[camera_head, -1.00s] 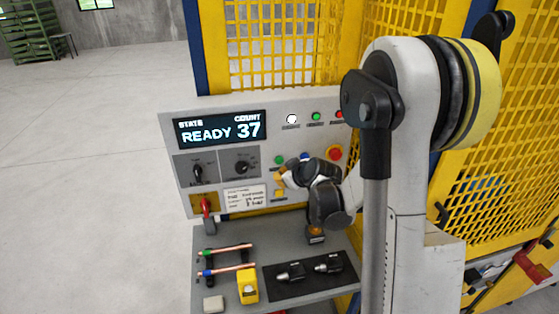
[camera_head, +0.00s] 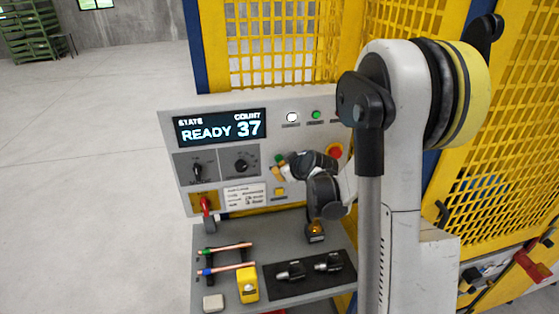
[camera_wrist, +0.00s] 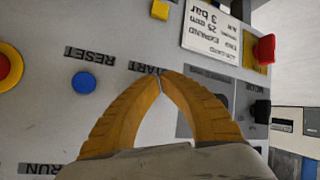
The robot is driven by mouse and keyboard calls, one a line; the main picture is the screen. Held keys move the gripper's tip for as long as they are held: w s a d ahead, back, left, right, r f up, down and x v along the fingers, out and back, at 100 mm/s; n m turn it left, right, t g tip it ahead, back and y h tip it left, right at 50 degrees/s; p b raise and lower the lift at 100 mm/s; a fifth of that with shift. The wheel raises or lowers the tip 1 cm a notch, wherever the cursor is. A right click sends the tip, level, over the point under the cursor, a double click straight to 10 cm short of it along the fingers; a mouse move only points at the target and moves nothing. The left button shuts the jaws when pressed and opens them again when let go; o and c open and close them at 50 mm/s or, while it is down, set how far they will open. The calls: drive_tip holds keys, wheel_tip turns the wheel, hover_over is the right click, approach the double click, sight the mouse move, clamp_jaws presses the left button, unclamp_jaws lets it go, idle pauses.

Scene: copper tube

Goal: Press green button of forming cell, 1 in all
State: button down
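The forming cell's panel (camera_head: 222,112) shows READY and count 37 in the head view. The green button (camera_head: 279,160) sits on the panel below the display. My gripper (camera_head: 277,174) is at the panel, its yellow fingertips beside the green button. In the wrist view my gripper (camera_wrist: 160,74) has its fingertips together with nothing between them, over the START label. The green button is hidden behind the fingers there. Whether the fingertips touch it cannot be told. The blue button (camera_wrist: 84,82) by the RESET label is to the left of the fingers.
A red stop button (camera_head: 335,152) is right of my gripper, and a yellow button (camera_head: 280,192) is below it. A shelf (camera_head: 240,233) below holds copper tubes (camera_head: 226,269), a yellow block (camera_head: 247,284) and dark tools on a black mat (camera_head: 310,283). Yellow mesh fencing (camera_head: 480,190) stands right.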

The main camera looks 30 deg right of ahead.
drive_tip(key=shift+w, duration=0.2)
idle(0.6)
drive_tip(key=shift+w+d, duration=0.1)
drive_tip(key=shift+w, duration=0.15)
